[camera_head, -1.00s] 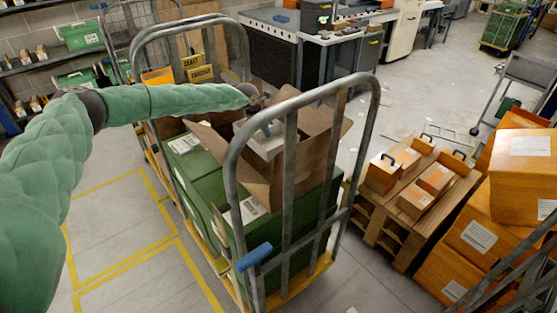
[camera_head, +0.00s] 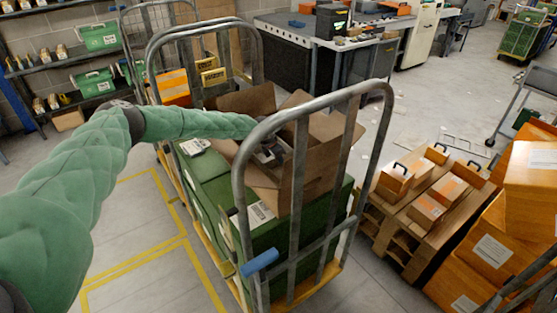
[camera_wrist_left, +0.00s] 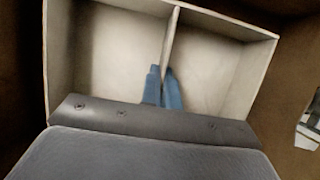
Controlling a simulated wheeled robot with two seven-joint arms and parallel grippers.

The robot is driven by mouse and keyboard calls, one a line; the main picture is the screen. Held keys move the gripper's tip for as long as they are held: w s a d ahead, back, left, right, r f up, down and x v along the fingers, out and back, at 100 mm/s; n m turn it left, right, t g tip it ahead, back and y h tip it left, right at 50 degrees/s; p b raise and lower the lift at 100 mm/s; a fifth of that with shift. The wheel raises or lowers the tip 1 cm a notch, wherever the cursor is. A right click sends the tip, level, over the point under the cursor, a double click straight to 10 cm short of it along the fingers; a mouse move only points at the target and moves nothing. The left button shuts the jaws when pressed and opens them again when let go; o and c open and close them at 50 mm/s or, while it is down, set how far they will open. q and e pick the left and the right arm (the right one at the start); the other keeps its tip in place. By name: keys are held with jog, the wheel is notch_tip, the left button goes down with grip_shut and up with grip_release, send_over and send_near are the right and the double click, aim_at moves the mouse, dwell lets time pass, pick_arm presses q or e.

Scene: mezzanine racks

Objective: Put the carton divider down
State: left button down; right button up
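The carton divider (camera_wrist_left: 218,22) fills much of the left wrist view as a pale cream frame with a middle wall. My left gripper (camera_wrist_left: 163,88) has its blue fingertips on either side of that wall, closed on it. In the head view the left gripper (camera_head: 270,154) is down within the open flaps of a brown carton (camera_head: 335,150). There the divider is mostly hidden by the gripper, flaps and cage bars. Brown cardboard surrounds the divider in the wrist view; I cannot tell whether it touches the carton floor. My right gripper is not in view.
The carton stands on green crates (camera_head: 275,238) inside a grey roll cage (camera_head: 244,205), whose near bars rise in front. A wooden pallet (camera_head: 405,228) with orange boxes is to the right. The floor at left, with yellow lines, is clear.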

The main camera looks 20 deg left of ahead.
pick_arm(q)
jog(key=shift+a+f+b, duration=0.1)
jog(key=shift+f+b, duration=0.35)
jog(key=shift+f, duration=0.15)
jog(key=c, duration=1.6)
grip_release()
jog(key=shift+c, duration=0.2)
jog(key=shift+r, duration=0.1)
jog(key=shift+r+p, duration=0.55)
jog(key=shift+r, duration=0.05)
jog(key=v, duration=1)
jog(key=shift+s+r+p, duration=0.15)
jog(key=shift+r+p, duration=0.15)
jog(key=shift+r, duration=0.05)
jog(key=shift+s+a+r, duration=0.2)
jog(key=shift+r, duration=0.3)
